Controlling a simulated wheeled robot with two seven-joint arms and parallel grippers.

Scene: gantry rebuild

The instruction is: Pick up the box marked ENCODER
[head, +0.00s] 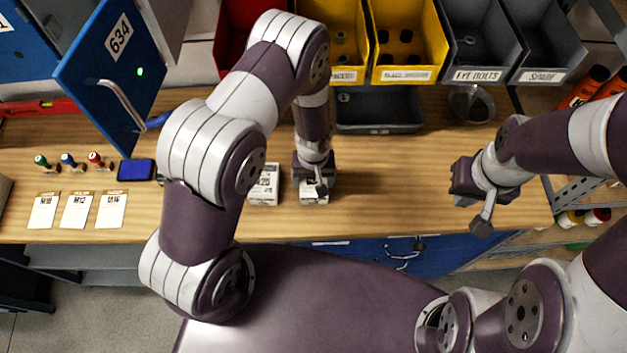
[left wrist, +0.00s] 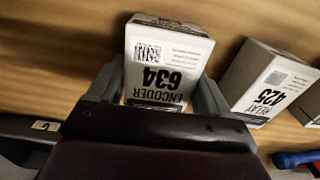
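The white box marked ENCODER 634 (left wrist: 165,65) sits between the two fingers of my left gripper (left wrist: 160,88) in the left wrist view. The fingers lie close along both of its sides, and I cannot tell whether they press on it. In the head view the ENCODER box (head: 314,196) is on the wooden bench, partly hidden by my left gripper (head: 314,178) above it. My right gripper (head: 474,200) hangs over the right part of the bench, away from the boxes; its finger gap is not clear.
A similar box marked RELAY 425 (head: 264,186) stands just left of the ENCODER box; it also shows in the left wrist view (left wrist: 262,85). Coloured bins (head: 408,40) line the back, with a dark tray (head: 378,112) before them. A blue door (head: 112,70) stands open at left.

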